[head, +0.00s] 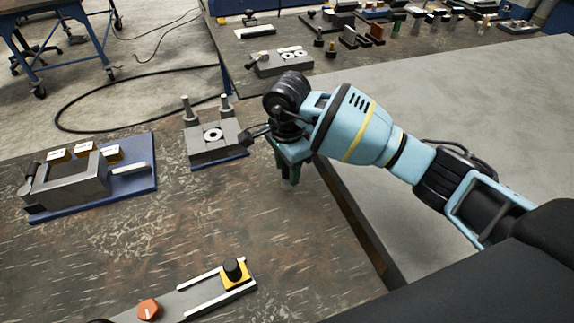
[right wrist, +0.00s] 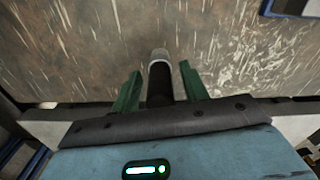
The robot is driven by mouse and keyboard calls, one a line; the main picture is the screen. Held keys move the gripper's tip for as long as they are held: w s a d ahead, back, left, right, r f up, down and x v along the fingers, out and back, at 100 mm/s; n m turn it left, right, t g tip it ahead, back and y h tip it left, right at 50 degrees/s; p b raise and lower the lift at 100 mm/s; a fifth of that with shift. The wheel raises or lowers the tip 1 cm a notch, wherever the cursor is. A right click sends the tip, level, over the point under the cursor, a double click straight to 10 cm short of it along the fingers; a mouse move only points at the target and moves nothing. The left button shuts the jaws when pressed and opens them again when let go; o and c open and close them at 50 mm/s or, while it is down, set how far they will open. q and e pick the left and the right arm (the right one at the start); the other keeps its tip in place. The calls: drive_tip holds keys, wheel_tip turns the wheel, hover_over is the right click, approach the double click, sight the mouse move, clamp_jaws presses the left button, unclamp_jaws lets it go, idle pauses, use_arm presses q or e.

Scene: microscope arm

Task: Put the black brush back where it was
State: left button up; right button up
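My right gripper (head: 289,180) points down over the front table, near its right edge. In the right wrist view its two green fingers (right wrist: 160,84) stand apart. A black cylinder with a pale grey end, which looks like the black brush (right wrist: 160,82), lies between them, with a visible gap on each side. Its pale end reaches past the fingertips. Its near end is hidden by the gripper body. I cannot tell whether its pale end touches the table. In the head view the brush cannot be clearly made out. My left gripper is not in view.
A grey block with two posts (head: 213,140) stands on a blue plate just left of the right gripper. A grey fixture (head: 70,187) sits on a blue base at the left. A plate with an orange knob (head: 149,309) lies in front. The middle of the table (head: 190,225) is clear.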

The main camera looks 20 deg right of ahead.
drive_tip(key=shift+r, duration=6.2)
